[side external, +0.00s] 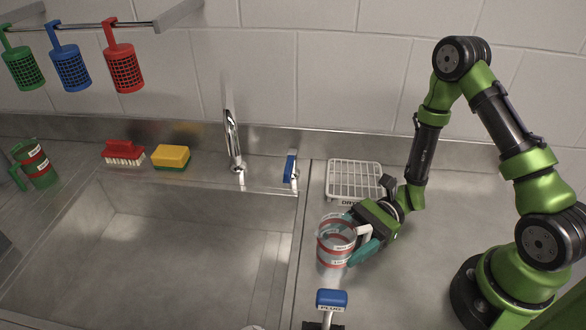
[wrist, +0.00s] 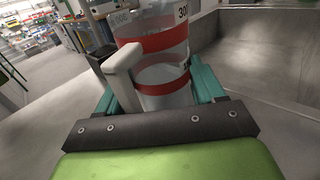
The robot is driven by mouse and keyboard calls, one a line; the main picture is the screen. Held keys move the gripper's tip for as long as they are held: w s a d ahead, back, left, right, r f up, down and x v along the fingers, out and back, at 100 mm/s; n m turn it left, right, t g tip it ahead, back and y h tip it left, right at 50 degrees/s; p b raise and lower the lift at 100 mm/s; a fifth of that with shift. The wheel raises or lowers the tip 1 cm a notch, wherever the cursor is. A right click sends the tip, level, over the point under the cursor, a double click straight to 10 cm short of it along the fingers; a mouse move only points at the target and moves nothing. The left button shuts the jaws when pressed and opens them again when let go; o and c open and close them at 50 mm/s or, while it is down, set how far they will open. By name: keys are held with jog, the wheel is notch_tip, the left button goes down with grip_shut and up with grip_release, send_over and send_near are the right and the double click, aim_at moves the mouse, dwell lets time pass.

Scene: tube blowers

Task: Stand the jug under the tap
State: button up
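The jug (side external: 334,250) is clear with red bands and a pale handle. It is upright at the right of the sink, with its handle toward my gripper; I cannot tell whether its base rests on the counter. My gripper (side external: 352,238) has its teal fingers on either side of the jug. In the wrist view the jug (wrist: 165,75) is between the fingers (wrist: 160,88), its handle at the left. The right finger is close against the wall; the handle hides the left side, so a firm hold cannot be confirmed. The chrome tap (side external: 232,140) stands behind the sink.
The empty sink basin (side external: 170,240) is left of the jug. A drying rack (side external: 355,180) lies behind my gripper. A blue-topped plug control (side external: 331,299) stands in front, and a blue lever (side external: 290,168) beside the tap. A sponge (side external: 171,158), brush (side external: 123,153) and green jug (side external: 36,165) are farther left.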

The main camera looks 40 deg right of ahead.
jog(key=o, duration=0.4)
jog(key=shift+f, duration=0.1)
jog(key=d, duration=0.5)
jog(key=s+d, duration=0.1)
jog(key=d, duration=1)
jog(key=shift+s+d, duration=0.2)
jog(key=shift+d, duration=0.05)
jog(key=shift+r+n+g+h, duration=0.4)
jog(key=shift+r+n+g, duration=0.05)
jog(key=shift+n+g, duration=0.25)
notch_tip(320, 180, up, 9)
jog(key=a+n+g+h, duration=0.1)
jog(key=a+n+h, duration=0.1)
jog(key=n+h, duration=0.6)
jog(key=s+h, duration=0.1)
jog(key=h, duration=0.1)
jog(key=shift+a+h, duration=0.25)
jog(key=shift+h, duration=0.05)
jog(key=shift+o, duration=0.7)
notch_tip(320, 180, up, 12)
jog(key=a+n+t+h, duration=0.2)
jog(key=n+t+h, duration=0.2)
jog(key=t, duration=0.4)
jog(key=shift+n+t+h, duration=0.3)
jog(key=shift+n, duration=0.3)
